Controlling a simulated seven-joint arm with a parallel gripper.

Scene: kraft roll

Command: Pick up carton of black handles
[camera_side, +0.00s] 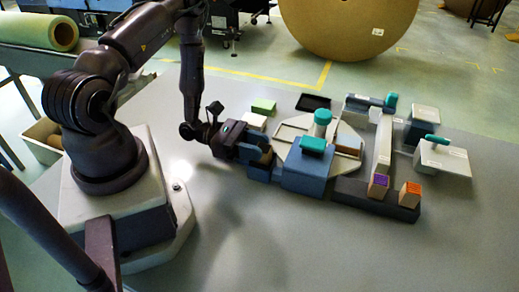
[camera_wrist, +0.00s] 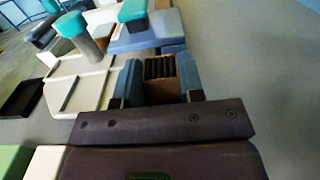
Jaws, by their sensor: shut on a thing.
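The carton of black handles (camera_wrist: 160,68) is a small open brown box with a row of black pieces inside, seen in the wrist view between my gripper's fingers.
A blue block with a teal knob (camera_side: 308,174) stands right of my gripper, beside a pale plate with a teal-topped post (camera_side: 322,122). A green-topped box (camera_side: 263,106) and a black tray (camera_side: 313,102) lie behind. Purple (camera_side: 378,186) and orange (camera_side: 410,194) topped boxes stand right. The front table is clear.

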